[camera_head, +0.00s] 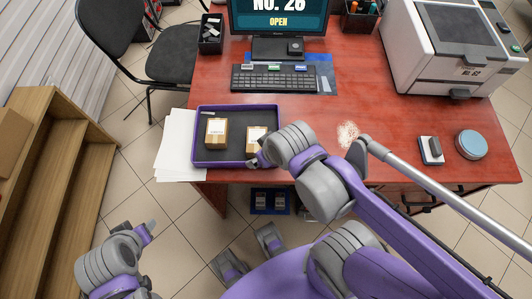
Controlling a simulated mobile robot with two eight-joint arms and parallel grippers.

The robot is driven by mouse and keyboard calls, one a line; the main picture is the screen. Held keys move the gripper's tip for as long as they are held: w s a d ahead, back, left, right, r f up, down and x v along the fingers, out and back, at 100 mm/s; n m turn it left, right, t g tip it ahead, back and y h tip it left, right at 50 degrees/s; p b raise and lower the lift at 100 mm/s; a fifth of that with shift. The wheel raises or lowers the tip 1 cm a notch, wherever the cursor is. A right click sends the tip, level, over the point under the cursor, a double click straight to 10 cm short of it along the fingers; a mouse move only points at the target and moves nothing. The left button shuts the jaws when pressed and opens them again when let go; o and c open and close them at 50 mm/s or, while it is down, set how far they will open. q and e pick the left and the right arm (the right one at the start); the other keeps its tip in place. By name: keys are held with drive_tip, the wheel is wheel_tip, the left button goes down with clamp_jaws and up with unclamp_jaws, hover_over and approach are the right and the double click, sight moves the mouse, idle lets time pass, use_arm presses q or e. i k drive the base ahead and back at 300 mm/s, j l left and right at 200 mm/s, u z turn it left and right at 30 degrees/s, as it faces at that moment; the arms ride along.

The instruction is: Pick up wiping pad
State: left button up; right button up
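What looks like the wiping pad (432,150) is a small pale block with a dark handle on top. It lies on the red desk at the right, next to a round blue-topped tin. My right gripper (258,159) is over the front right of the purple-rimmed tray, close to a small carton, well left of the pad. Its fingers are small and partly hidden, so I cannot tell if it is open or touches the carton. My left gripper (149,231) is low over the floor, left of the desk, away from everything; its opening is unclear.
The tray (198,137) holds two small cartons (216,132). Pale crumbs (347,134) lie on the desk (390,165) near my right arm. A round tin (471,144) sits right of the pad. A printer (440,50), keyboard (272,79) and monitor (278,18) stand behind.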

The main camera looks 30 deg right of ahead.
sight(431, 152)
drive_tip(key=z, duration=3)
